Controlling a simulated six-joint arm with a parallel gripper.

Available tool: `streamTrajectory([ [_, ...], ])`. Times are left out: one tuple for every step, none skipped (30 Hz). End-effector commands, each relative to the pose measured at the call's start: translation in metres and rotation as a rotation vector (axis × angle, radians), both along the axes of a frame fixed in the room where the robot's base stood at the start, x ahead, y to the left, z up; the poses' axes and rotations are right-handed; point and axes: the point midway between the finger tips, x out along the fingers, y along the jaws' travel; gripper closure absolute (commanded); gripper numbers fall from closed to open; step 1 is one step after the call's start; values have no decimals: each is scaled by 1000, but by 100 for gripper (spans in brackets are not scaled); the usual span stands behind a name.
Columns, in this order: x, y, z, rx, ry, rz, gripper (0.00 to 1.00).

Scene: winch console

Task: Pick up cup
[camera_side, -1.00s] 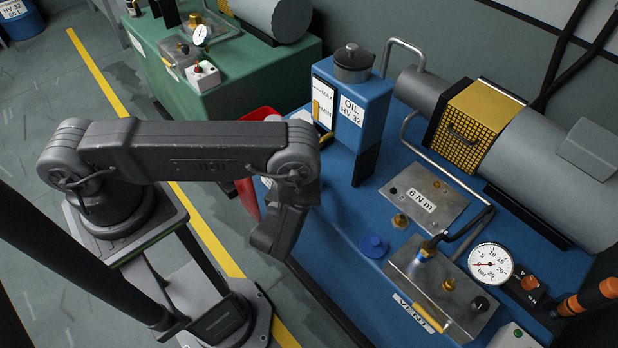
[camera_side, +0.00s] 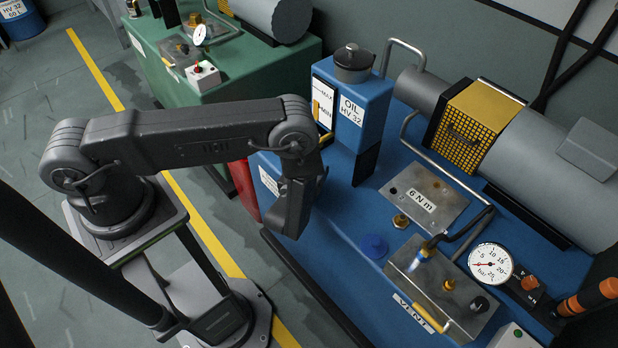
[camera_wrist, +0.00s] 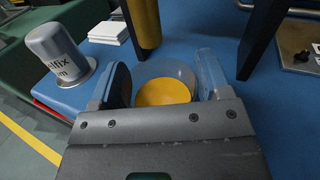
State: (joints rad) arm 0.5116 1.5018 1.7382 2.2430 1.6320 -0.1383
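A clear cup (camera_wrist: 178,72) with a yellow-orange round patch in it stands on the blue surface in the wrist view. My gripper (camera_wrist: 164,82) has its two fingers apart, one on each side of the cup. I cannot tell whether the fingers touch it. In the side view my gripper (camera_side: 292,212) hangs low over the left edge of the blue bench (camera_side: 345,235). There the cup is hidden behind my arm.
A grey can (camera_wrist: 58,55) stands left of the cup, with a white stack (camera_wrist: 108,32) and yellow cylinder (camera_wrist: 146,22) behind. The blue oil tank (camera_side: 352,105) rises beyond my gripper. A metal plate (camera_side: 424,193) and gauge (camera_side: 490,263) lie right.

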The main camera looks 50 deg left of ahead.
Motion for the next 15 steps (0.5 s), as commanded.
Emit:
streamTrajectory([
  [0,0,0,0,0,0,34],
  [0,0,0,0,0,0,37],
  [0,0,0,0,0,0,41],
  [0,0,0,0,0,0,44],
  [0,0,0,0,0,0,47],
  [0,0,0,0,0,0,50],
  [0,0,0,0,0,0,53],
  [0,0,0,0,0,0,56],
  [0,0,0,0,0,0,60],
  [0,0,0,0,0,0,63],
  [0,0,0,0,0,0,66],
  [0,0,0,0,0,0,70],
  [0,0,0,0,0,0,70],
  [0,0,0,0,0,0,70],
  [0,0,0,0,0,0,70],
])
